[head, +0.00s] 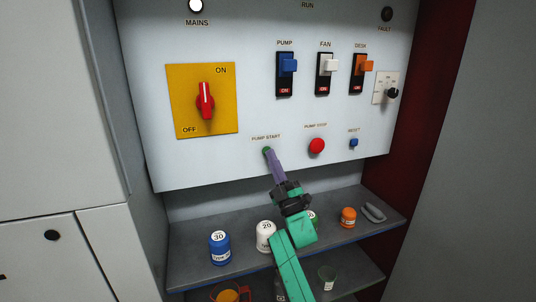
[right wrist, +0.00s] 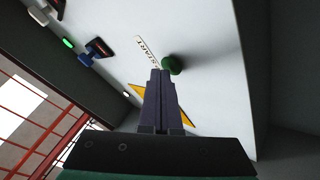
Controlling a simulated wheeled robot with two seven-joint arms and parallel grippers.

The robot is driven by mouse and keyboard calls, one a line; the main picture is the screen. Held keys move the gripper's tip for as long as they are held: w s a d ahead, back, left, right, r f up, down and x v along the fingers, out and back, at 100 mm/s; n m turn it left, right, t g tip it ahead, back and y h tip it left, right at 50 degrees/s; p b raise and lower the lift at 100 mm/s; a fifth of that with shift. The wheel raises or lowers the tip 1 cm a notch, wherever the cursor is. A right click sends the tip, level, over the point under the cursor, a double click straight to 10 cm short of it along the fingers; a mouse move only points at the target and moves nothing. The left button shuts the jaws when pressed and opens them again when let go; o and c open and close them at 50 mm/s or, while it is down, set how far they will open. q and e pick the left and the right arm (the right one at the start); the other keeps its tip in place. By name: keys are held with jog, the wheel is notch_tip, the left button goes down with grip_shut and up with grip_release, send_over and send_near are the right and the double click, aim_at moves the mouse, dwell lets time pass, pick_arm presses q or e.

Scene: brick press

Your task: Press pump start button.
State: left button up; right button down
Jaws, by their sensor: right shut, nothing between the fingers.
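The green pump start button (head: 266,150) is on the pale control panel (head: 210,160), under the label PUMP START. It also shows in the right wrist view (right wrist: 172,65), just beyond and slightly right of my fingertips. My right gripper (head: 269,156) is shut and empty, its purple fingers pointing up at the button and overlapping its lower edge in the head view. In the right wrist view the shut fingertips (right wrist: 160,74) are very close to the button; I cannot tell whether they touch. My left gripper is not in view.
The red pump stop button (head: 316,146) and blue reset button (head: 354,142) are to the right. A red rotary switch (head: 205,101) on a yellow plate is upper left. Below, a grey shelf (head: 190,243) holds several containers, including a blue one (head: 219,248) and an orange one (head: 348,217).

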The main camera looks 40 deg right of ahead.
jog(key=shift+w, duration=0.1)
dwell(0.4)
jog(key=shift+s+a+p, duration=0.3)
jog(key=shift+s+p, duration=0.1)
jog(key=shift+s, duration=0.5)
jog(key=s, duration=0.1)
jog(key=s+a+p, duration=0.1)
jog(key=s, duration=0.1)
jog(key=s+p, duration=0.1)
jog(key=shift+s+a, duration=0.3)
jog(key=shift+s, duration=0.05)
dwell(0.4)
